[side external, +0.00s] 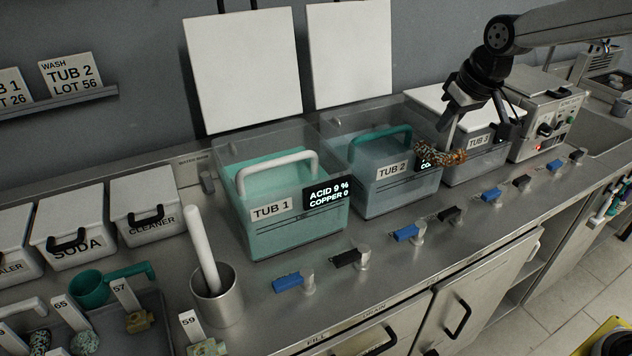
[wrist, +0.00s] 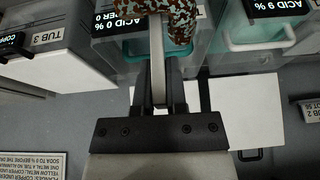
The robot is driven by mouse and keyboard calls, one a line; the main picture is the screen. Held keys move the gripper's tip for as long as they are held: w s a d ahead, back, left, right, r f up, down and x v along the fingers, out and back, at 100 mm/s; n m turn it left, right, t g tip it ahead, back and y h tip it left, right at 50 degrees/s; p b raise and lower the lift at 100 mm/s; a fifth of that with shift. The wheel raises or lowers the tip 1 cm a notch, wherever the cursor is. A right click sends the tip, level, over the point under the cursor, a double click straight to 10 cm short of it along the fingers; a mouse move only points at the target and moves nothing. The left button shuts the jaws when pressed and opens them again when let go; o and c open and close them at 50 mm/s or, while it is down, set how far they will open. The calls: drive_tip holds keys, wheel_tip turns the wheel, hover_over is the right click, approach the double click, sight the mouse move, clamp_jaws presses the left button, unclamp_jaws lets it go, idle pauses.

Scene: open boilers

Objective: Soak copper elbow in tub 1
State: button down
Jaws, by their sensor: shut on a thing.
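The copper elbow (side external: 440,153), brown with pale blue-green speckles, hangs in the air at the right front of tub 2, hiding part of its display. It also shows at the top of the wrist view (wrist: 181,20). My gripper (side external: 455,108) is shut on a pale upright strip on the elbow, seen between the dark fingers in the wrist view (wrist: 158,75). Tub 1 (side external: 300,238) is left of the gripper, its lid raised, with teal liquid and a white handle inside. Its display reads acid 9 % and copper 0.
Tub 2 (side external: 378,203) is open with a teal handle. Tub 3 (side external: 468,172) has a white lid on. Blue and black valve levers line the counter front. A steel cup (side external: 216,300) with a white rod stands left of tub 1. Raised white lids (side external: 243,70) stand behind.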

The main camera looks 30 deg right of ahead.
drive_tip(key=shift+r, duration=0.3)
drive_tip(key=shift+w, duration=0.1)
drive_tip(key=w+a+n+y, duration=0.1)
drive_tip(key=w+a+n, duration=0.2)
drive_tip(key=w+a, duration=0.5)
drive_tip(key=w+a+r+n+y, duration=0.1)
drive_tip(key=w+a+n, duration=0.1)
drive_tip(key=w+a, duration=0.5)
drive_tip(key=shift+w+a+r+n+g, duration=0.2)
drive_tip(key=shift+w+a+n+g, duration=0.15)
drive_tip(key=shift+a, duration=3.05)
drive_tip(key=shift+f, duration=0.25)
wheel_tip(320, 180, down, 17)
drive_tip(key=shift+f, duration=0.15)
idle(1.6)
